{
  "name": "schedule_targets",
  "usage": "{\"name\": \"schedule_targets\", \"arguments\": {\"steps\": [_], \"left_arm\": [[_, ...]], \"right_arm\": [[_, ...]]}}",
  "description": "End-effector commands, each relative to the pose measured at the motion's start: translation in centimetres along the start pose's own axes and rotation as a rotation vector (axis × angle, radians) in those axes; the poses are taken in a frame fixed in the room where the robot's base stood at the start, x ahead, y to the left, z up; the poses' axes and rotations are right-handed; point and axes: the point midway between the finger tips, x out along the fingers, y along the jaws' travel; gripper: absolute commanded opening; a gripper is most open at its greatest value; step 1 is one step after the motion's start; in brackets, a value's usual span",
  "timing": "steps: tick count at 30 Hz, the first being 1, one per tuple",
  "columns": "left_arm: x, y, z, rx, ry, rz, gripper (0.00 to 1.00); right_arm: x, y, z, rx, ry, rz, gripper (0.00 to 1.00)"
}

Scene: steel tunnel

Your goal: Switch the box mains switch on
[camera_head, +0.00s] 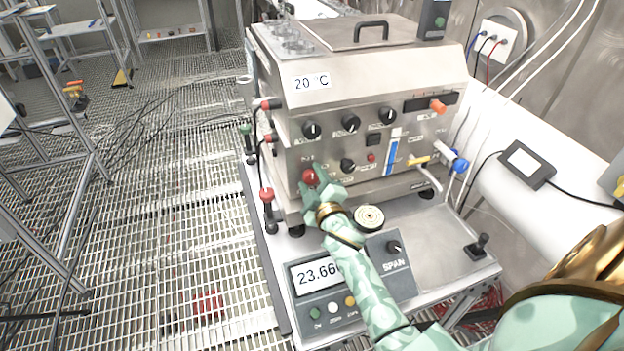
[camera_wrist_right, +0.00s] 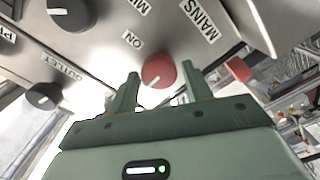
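The box (camera_head: 365,65) is a steel instrument case with black knobs on its sloped front. Its mains switch is a red rotary knob (camera_head: 310,177) at the lower left of that front. The fingers look open, with a small gap on the right; contact on the left is unclear. My left gripper is out of view.
A black knob (camera_wrist_right: 72,12) and another by the OUTLET label (camera_wrist_right: 43,96) sit nearby. Red terminals (camera_head: 267,194) stand left of the panel. A display unit reading 23.66 (camera_head: 318,275) lies below my right forearm. Open grating floor (camera_head: 180,220) is at the left.

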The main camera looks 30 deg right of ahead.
Motion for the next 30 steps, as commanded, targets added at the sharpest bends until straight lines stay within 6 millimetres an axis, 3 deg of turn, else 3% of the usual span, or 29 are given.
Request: {"name": "schedule_targets", "arguments": {"steps": [1,3,17,30], "left_arm": [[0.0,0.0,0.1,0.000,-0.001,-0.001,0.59],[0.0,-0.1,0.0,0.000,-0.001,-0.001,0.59],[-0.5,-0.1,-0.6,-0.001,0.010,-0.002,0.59],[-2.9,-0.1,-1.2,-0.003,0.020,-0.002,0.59]], "right_arm": [[0.0,0.0,0.0,0.000,0.000,0.000,0.34],[0.0,0.0,0.0,0.000,0.000,0.000,0.15],[0.0,0.1,0.0,0.078,-0.002,-0.001,0.15],[0.0,0.4,-0.1,0.441,-0.003,-0.001,0.15]]}}
